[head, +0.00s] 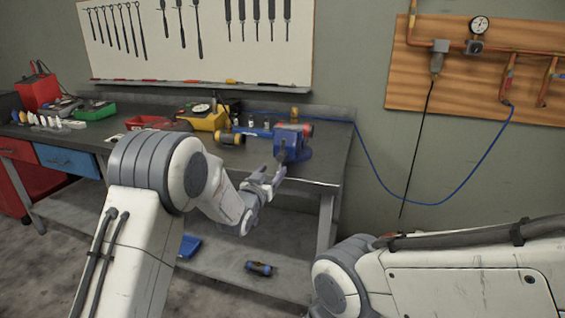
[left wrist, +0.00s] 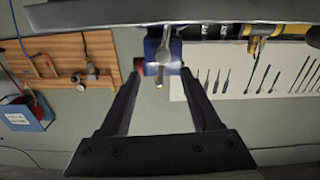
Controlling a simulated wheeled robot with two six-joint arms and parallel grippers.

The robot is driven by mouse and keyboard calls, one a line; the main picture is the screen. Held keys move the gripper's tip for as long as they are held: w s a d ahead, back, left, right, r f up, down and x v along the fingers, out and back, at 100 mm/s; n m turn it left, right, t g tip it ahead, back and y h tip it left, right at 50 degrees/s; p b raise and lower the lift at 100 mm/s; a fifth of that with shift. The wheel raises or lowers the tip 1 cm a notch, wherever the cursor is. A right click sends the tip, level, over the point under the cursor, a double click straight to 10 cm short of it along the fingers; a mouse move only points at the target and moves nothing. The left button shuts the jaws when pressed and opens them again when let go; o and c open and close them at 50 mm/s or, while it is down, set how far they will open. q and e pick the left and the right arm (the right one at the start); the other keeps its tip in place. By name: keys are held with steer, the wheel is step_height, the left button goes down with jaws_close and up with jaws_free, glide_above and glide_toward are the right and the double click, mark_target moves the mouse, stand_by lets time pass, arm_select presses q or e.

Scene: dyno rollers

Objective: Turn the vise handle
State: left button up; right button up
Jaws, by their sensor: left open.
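The blue vise (head: 292,147) is fixed at the front right corner of the workbench. In the left wrist view the vise (left wrist: 150,50) shows near the top middle, between the fingertips. A grey metal bar, which looks like the vise handle (left wrist: 162,56), hangs on its front face. In the head view I cannot make out the handle clearly. My left gripper (head: 266,179) is open and empty, just in front of and below the vise. Its two dark fingers (left wrist: 160,76) spread to either side of the handle in the picture; I see no contact. My right gripper is out of view.
The workbench (head: 240,164) carries a yellow-and-black tool (head: 208,117), a red tray and small bottles behind the vise. A lower shelf (head: 220,262) holds a blue bin and a dark cylinder. A blue hose (head: 374,176) hangs at the right. Floor space beside the bench is free.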

mark_target(280, 159)
arm_select(q)
steer(key=x, duration=0.6)
steer(key=p+x, duration=0.1)
steer(key=x, duration=0.2)
steer(key=shift+w+a, duration=0.2)
steer(key=shift+w, duration=0.1)
